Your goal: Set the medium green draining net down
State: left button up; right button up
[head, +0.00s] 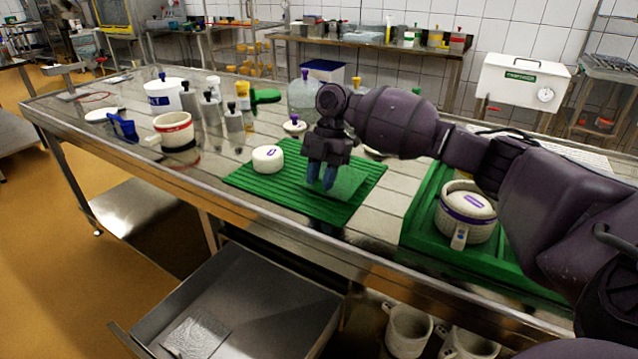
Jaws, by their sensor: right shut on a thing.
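The medium green draining net (349,184) shows as a lighter green, thin patch beside my right gripper's fingers, over the right part of the ribbed green mat (245,178). My right gripper (322,188) points down over the mat and is shut on the net. The fingers hide part of the net. I cannot tell whether the net touches the mat. My left gripper is not in view.
A white mould (457,232) with a purple band stands in a green tray (424,205) at right. Bottles, a white bucket (163,97) and a red-banded pot (174,132) stand at left.

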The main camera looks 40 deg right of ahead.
jog(key=shift+f, duration=0.7)
jog(key=shift+r, duration=0.1)
jog(key=o, duration=0.9)
jog(key=p+v, duration=0.1)
jog(key=v, duration=1.1)
